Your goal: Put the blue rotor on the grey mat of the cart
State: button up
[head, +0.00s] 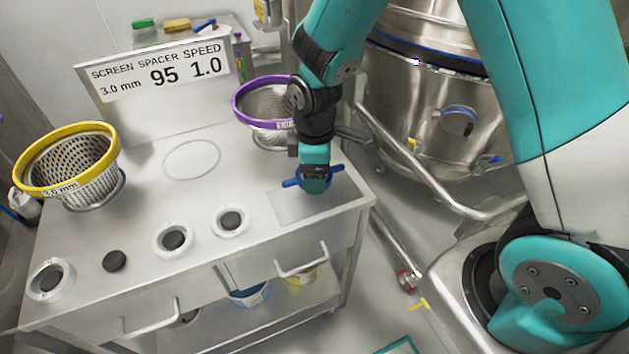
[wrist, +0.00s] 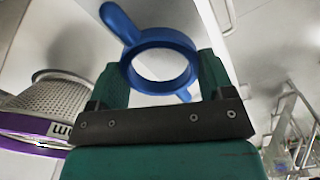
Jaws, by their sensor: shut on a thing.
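The blue rotor (head: 291,183) is a ring with arms sticking out. My gripper (head: 314,181) is shut on it over the right end of the cart top. In the wrist view the rotor (wrist: 160,38) sits between the two green fingers of my gripper (wrist: 163,74), its ring open in the middle. The grey mat (head: 291,208) is a flat rectangle at the cart's front right corner, under and in front of the rotor. My gripper hides part of the mat. I cannot tell whether the rotor touches it.
The cart (head: 137,222) carries a purple-rimmed basket (head: 263,101) close to the left of my arm and a yellow-rimmed basket (head: 66,160) at far left. White rings (head: 231,221) and a dark disc (head: 115,261) lie along the front. A steel vessel (head: 430,110) stands at right.

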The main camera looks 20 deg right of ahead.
jog(key=shift+a, duration=0.15)
jog(key=shift+f+b, duration=1.55)
jog(key=shift+f, duration=0.6)
jog(key=shift+s, duration=0.1)
jog(key=o, duration=1.1)
notch_tip(320, 180, up, 18)
jog(key=shift+f+p, duration=0.25)
jog(key=shift+p, duration=0.15)
